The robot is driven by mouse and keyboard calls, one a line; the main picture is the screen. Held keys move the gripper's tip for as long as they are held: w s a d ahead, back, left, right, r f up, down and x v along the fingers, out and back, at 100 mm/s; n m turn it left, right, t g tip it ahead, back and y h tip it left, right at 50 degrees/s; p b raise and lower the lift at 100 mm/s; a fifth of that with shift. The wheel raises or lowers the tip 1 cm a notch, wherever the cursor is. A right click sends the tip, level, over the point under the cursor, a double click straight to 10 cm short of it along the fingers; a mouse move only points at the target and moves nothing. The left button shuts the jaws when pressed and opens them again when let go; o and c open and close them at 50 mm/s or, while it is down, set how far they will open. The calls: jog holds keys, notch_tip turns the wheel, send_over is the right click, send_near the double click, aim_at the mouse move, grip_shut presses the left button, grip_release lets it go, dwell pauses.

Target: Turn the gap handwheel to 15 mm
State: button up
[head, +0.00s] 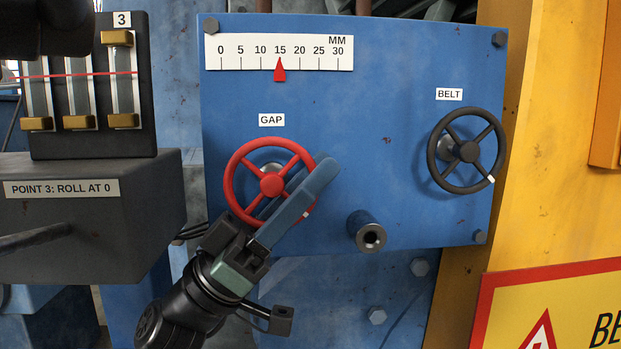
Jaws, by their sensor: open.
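The red gap handwheel (271,184) is on the blue panel, under the GAP label (271,120). The millimetre scale (235,53) is above it, and its red pointer (279,72) stands at 15. My gripper (324,172) is open at the handwheel's lower right. One blue finger passes in front of the rim and hides part of the wheel's right side. I cannot tell whether either finger touches the rim. A small white mark (305,214) shows at the wheel's lower right.
A black BELT handwheel (467,151) is at the panel's right. A metal stub (369,233) sticks out below the middle. At left is a grey box (90,222) labelled "POINT 3: ROLL AT 0", with brass-ended sliders (78,122) above it. A warning sign (560,305) is at lower right.

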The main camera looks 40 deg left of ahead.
jog(key=b+v, duration=0.5)
jog(key=v, duration=0.8)
jog(key=shift+b, duration=0.3)
